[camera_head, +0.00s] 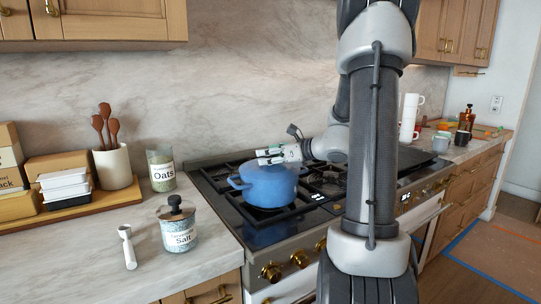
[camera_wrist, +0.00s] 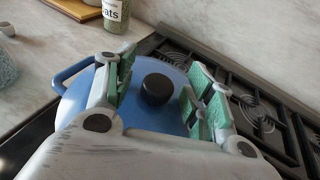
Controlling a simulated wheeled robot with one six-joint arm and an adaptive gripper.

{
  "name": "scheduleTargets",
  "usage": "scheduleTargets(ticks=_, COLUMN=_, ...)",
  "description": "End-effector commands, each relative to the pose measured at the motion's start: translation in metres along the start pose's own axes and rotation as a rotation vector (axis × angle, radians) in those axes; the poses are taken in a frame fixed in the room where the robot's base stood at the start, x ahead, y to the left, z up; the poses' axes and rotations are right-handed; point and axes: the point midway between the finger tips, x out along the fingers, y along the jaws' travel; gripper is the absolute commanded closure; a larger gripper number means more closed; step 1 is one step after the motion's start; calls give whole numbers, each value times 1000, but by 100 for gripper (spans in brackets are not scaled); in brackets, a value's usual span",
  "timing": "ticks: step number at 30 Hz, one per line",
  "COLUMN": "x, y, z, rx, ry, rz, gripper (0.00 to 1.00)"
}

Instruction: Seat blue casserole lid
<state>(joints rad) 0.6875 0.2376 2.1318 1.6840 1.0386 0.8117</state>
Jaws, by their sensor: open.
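The blue casserole (camera_head: 268,188) stands on the left front burner of the stove. In the wrist view its blue lid (camera_wrist: 145,112) fills the middle, with a round black knob (camera_wrist: 156,89) on top. The lid appears to lie on the pot; I cannot tell whether it sits fully flush. My gripper (camera_head: 268,156) is just above the lid in the head view. In the wrist view my gripper (camera_wrist: 158,95) is open, its green-padded fingers on either side of the knob with gaps. The pot's right side is partly hidden by a finger.
The stove grates (camera_head: 325,178) are free right of the pot. A salt jar (camera_head: 178,228), a small white utensil (camera_head: 127,246), an oats jar (camera_head: 160,170) and a spoon crock (camera_head: 114,167) stand on the left counter. Mugs and bottles crowd the far right counter.

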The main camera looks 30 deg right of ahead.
Motion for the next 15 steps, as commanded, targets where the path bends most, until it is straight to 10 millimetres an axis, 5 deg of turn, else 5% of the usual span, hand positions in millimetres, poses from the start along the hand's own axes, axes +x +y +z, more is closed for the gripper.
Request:
scheduleTargets(ticks=5, x=-9, y=-1, z=0, rx=0, ry=-1, rz=-2, gripper=46)
scheduleTargets(ticks=15, x=-81, y=-1, z=0, rx=-1, ry=-1, rz=-5, gripper=46)
